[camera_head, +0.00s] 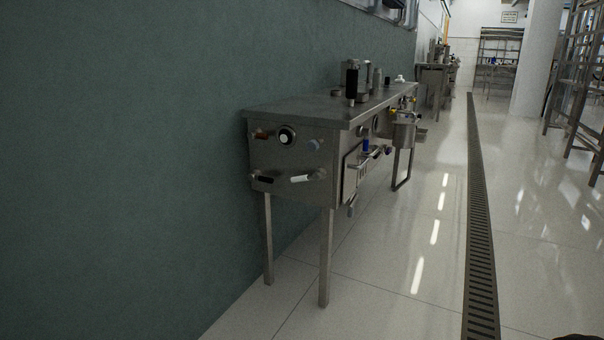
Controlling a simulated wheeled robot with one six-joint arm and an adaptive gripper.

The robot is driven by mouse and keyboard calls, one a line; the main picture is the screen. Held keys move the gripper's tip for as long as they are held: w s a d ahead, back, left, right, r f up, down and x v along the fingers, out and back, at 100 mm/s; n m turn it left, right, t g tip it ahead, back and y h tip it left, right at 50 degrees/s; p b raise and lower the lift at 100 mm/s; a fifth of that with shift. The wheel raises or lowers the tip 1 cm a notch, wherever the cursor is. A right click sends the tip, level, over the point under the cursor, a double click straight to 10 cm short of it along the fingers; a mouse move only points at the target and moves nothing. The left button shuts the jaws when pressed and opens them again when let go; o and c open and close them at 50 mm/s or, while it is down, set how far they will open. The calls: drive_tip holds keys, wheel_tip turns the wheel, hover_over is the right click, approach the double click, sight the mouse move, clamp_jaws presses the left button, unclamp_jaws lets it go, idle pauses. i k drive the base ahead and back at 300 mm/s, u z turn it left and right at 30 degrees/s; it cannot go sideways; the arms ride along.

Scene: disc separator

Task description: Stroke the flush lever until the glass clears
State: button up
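A steel bench-like machine (294,160) stands on legs against the green wall, left of the picture's middle. Its near end panel carries a round dial or sight glass (287,136) with a pale centre and dark rim. Below it are a lever with a black grip (265,179) and a lever with a white grip (301,178). A brown-red knob (262,134) and a blue-grey knob (315,145) flank the round part. I cannot tell which lever is the flush lever or whether the glass is clear. My gripper is not in view.
The long side has pipes, a blue-topped fitting (366,146) and a hanging steel pot (404,131). A floor drain grate (479,230) runs lengthwise on the right. Tiled floor (400,270) before the machine is clear. Racks (580,80) and a white column (538,60) stand farther right.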

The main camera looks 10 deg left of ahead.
sight(251, 176)
drive_tip(key=u, duration=0.1)
drive_tip(key=i, duration=1.05)
drive_tip(key=u, duration=0.7)
